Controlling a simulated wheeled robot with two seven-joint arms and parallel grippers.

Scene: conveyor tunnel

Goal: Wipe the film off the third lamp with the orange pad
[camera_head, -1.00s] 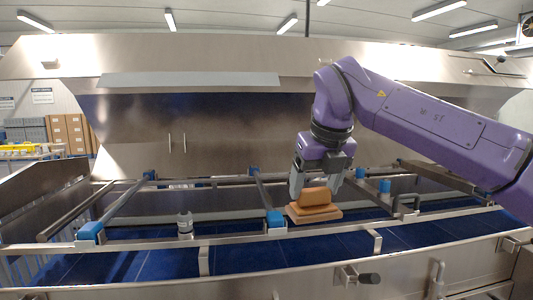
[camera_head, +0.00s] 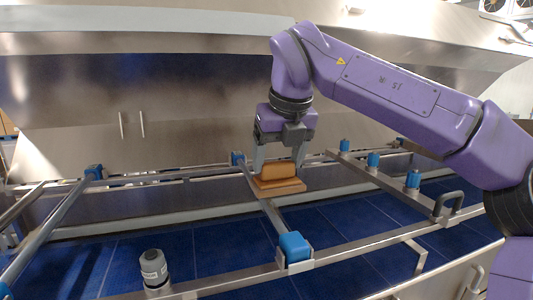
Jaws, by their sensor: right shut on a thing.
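The orange pad (camera_head: 279,186) is a block with a raised grip on top, in the middle of the head view. My right gripper (camera_head: 279,168) points down and is shut on the pad's grip, with a finger at each side. The pad looks about level, over or near a cross bar of the steel frame; I cannot tell whether its underside touches anything. I cannot clearly pick out any lamp or film; the pad's underside is hidden. My left gripper is not in view.
A steel rail frame (camera_head: 230,283) with blue blocks (camera_head: 294,246) spans the blue belt (camera_head: 215,240). A grey cylinder (camera_head: 153,268) stands at the front left. Several blue-topped posts (camera_head: 373,160) and a dark handle (camera_head: 448,203) are at right. A steel hood (camera_head: 150,65) closes the back.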

